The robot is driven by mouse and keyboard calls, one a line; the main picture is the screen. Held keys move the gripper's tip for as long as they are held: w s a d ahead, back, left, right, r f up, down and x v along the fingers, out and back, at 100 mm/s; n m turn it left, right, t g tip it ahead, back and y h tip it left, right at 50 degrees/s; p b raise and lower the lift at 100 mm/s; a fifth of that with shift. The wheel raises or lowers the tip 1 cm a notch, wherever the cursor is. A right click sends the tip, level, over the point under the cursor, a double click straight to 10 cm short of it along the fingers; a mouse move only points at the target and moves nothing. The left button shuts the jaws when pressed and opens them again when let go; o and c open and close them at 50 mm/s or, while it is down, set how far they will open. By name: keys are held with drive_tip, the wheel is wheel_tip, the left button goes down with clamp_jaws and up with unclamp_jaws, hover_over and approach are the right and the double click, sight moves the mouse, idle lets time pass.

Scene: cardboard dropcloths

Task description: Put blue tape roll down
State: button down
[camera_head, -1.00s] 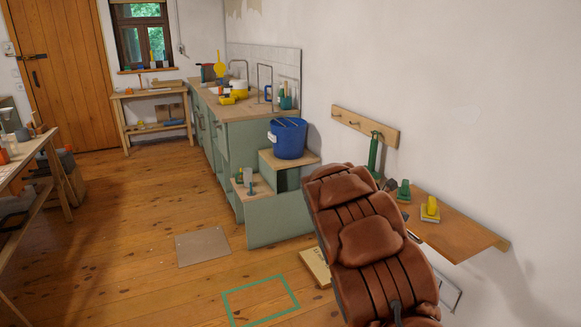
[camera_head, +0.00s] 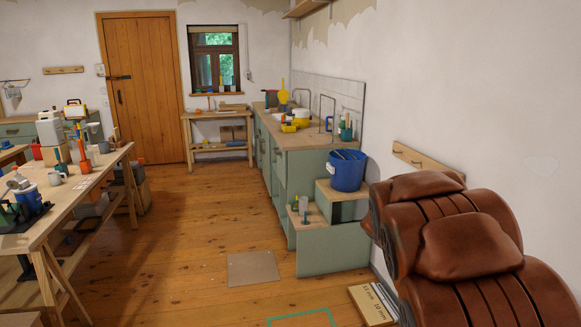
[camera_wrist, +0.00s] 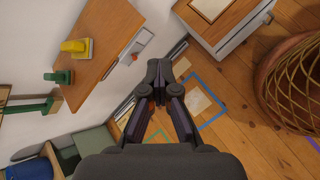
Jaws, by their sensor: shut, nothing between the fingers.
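My gripper (camera_wrist: 160,70) is shut and empty in the wrist view, pointing over the wooden floor between a wall shelf and a pale cabinet. It does not show in the head view. I cannot make out a blue tape roll for certain in either view. A small blue item (camera_head: 329,124) stands at the back of the green counter, too small to identify. A blue tape outline (camera_wrist: 219,112) lies on the floor beyond my fingertips in the wrist view.
A wall shelf (camera_wrist: 102,53) holds yellow and green tools. A wicker basket (camera_wrist: 289,85) stands at right. In the head view, a blue bucket (camera_head: 346,172) sits on a green step unit, and a cluttered workbench (camera_head: 70,200) stands left.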

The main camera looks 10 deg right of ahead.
drive_tip(key=s+a+r+m+y+p, duration=0.1)
drive_tip(key=s+a+m+y+p, duration=0.2)
drive_tip(key=s+a, duration=0.7)
drive_tip(key=s+a+r+m+y+p, duration=0.2)
drive_tip(key=s+a+m+y, duration=0.3)
drive_tip(key=s+a, duration=0.5)
drive_tip(key=a+y+p, duration=0.1)
drive_tip(key=a, duration=0.7)
drive_tip(key=shift+s+a+r, duration=0.3)
drive_tip(key=shift+a, duration=0.1)
drive_tip(key=c, duration=1.8)
unclamp_jaws()
drive_tip(key=shift+s+a+m, duration=0.2)
drive_tip(key=shift+a+m, duration=0.1)
drive_tip(key=shift+a, duration=0.05)
drive_tip(key=shift+o, duration=0.6)
drive_tip(key=shift+s+a, duration=0.1)
drive_tip(key=o, duration=0.5)
drive_tip(key=shift+o, duration=0.4)
drive_tip(key=shift+a, duration=0.1)
